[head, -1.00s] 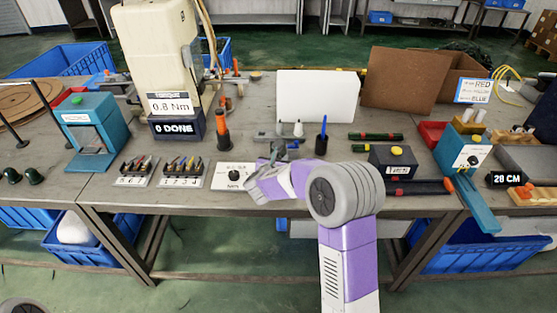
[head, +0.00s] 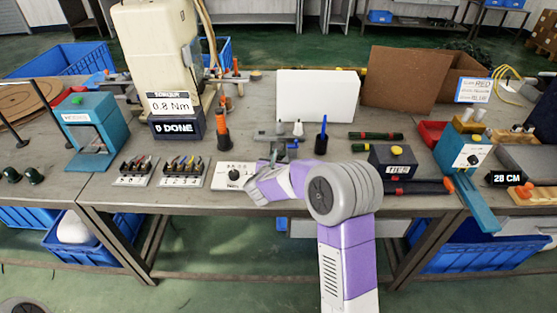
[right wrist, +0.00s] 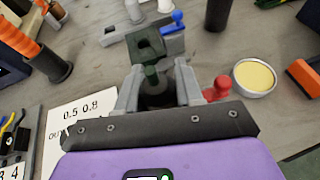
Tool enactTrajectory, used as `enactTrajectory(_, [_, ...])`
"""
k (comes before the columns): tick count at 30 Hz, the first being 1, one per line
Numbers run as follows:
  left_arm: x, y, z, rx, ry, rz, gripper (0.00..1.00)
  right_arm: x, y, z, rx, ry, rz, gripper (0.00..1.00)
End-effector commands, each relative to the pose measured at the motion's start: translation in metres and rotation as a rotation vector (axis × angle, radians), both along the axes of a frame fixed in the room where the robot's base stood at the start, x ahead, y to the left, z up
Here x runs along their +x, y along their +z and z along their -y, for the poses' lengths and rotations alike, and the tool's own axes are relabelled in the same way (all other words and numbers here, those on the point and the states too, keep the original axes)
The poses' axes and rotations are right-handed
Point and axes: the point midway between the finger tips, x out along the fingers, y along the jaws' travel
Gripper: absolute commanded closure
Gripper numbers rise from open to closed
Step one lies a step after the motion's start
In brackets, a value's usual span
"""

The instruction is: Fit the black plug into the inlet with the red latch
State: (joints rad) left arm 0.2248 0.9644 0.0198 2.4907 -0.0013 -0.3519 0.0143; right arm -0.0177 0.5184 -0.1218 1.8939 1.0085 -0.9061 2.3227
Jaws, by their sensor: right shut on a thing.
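My right gripper (right wrist: 153,88) is shut on a dark greenish-black plug (right wrist: 151,47) with a square end. The plug sticks out beyond the fingertips. A red latch (right wrist: 218,88) shows just right of the right finger; the inlet under it is mostly hidden by the gripper. A grey inlet with a blue latch (right wrist: 173,22) lies just beyond the plug. I cannot tell whether the plug touches either inlet. In the head view my right gripper (head: 268,168) is low over the table's front middle, and its tips are small and partly hidden. My left gripper is not in view.
A black cup with a blue-handled tool (head: 321,140) stands right of the gripper. An orange-handled tool in a holder (head: 222,135) stands to the left. A white dial panel (head: 233,175) lies beside the gripper. A round yellow tin (right wrist: 255,77) lies to the right in the wrist view.

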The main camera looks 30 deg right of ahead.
Motion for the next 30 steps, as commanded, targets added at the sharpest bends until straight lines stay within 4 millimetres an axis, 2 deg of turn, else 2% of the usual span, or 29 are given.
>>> enactTrajectory(25, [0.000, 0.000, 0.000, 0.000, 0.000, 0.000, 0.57, 0.000, -0.022, 0.000, 0.001, 0.000, -0.001, 0.94])
enactTrajectory(26, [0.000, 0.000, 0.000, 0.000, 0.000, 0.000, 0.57, 0.000, -0.022, 0.000, 0.001, 0.000, -0.001, 0.61])
enactTrajectory(30, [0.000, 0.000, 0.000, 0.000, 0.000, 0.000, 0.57, 0.000, -0.022, 0.000, 0.002, -0.001, -0.002, 0.39])
